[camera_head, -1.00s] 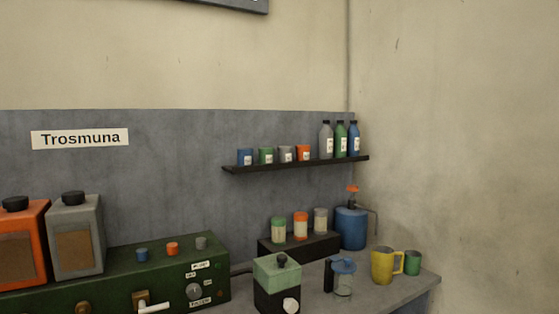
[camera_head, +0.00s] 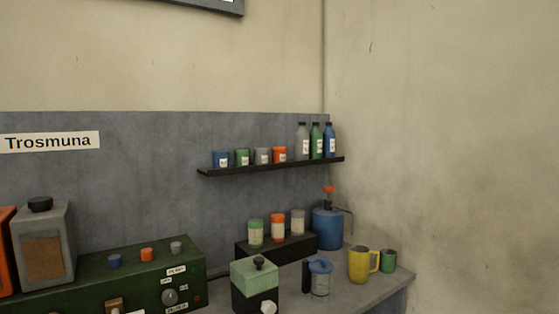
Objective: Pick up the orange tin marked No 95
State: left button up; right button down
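An orange tin (camera_head: 279,154) stands on the dark wall shelf (camera_head: 265,168), at the right end of a row of small tins, just left of the bottles. It has a white label, too small to read, so I cannot tell whether it says No 95. An orange and cream jar (camera_head: 278,229) stands lower down, in the middle of three jars on a black block (camera_head: 262,250); its marking is also unreadable. Neither of my grippers is in view.
Blue, green and grey tins (camera_head: 242,157) and three bottles (camera_head: 316,142) share the shelf. Below are a blue pump canister (camera_head: 327,228), a yellow mug (camera_head: 359,265), a green cup (camera_head: 388,261), a lidded glass jug (camera_head: 320,280) and a green machine (camera_head: 150,280).

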aim_at(278, 153)
jog(key=i+l, duration=0.3)
jog(key=l, duration=0.15)
jog(key=i+l, duration=0.3)
jog(key=l, duration=0.15)
jog(key=i+l, duration=0.3)
jog(key=l, duration=0.15)
